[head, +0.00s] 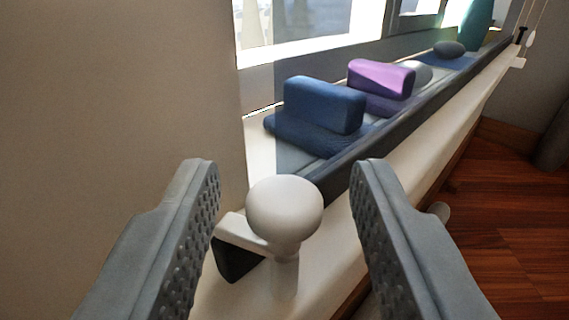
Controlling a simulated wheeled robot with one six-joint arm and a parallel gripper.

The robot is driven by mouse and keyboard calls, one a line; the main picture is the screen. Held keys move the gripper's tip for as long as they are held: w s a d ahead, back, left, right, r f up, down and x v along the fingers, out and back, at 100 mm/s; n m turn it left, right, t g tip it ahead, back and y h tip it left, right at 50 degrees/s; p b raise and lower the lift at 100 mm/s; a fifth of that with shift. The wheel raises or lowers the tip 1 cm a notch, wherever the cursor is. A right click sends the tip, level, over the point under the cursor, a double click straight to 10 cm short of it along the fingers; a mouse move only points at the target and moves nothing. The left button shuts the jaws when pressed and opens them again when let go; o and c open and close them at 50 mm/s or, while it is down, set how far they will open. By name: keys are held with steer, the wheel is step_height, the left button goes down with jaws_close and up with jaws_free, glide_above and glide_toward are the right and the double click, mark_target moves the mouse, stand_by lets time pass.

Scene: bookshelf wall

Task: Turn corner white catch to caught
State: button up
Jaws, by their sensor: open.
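The white catch (284,208) is at the near end of the window sill, by the corner with the wall. It has a round white knob on a short stem, with a flat white arm (240,233) reaching left to a dark block (236,262). My gripper (283,180) is open, its two grey dimpled fingers on either side of the knob. The left finger is apart from the knob, and so is the right one. The lower part of the stem is pale against the sill and hard to make out.
A dark-edged tray (400,130) runs along the white sill (400,180). On it are a blue block (325,104), a purple block (382,78), a dark rounded stone (449,49) and a teal bottle (476,25). A bare wall (110,100) stands left; wooden floor (510,220) lies right.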

jaws_close()
steer(key=shift+w+a+r+m+g+h, duration=0.15)
steer(key=shift+m+h, duration=0.35)
steer(key=shift+h, duration=0.25)
steer(key=shift+a+f+m+g+h, duration=0.15)
steer(key=shift+m+h, duration=0.35)
steer(key=shift+h, duration=0.25)
steer(key=shift+r+m+g+h, duration=0.1)
steer(key=shift+m+g+h, duration=0.5)
steer(key=shift+m+h, duration=0.75)
steer(key=shift+h, duration=0.55)
jaws_free()
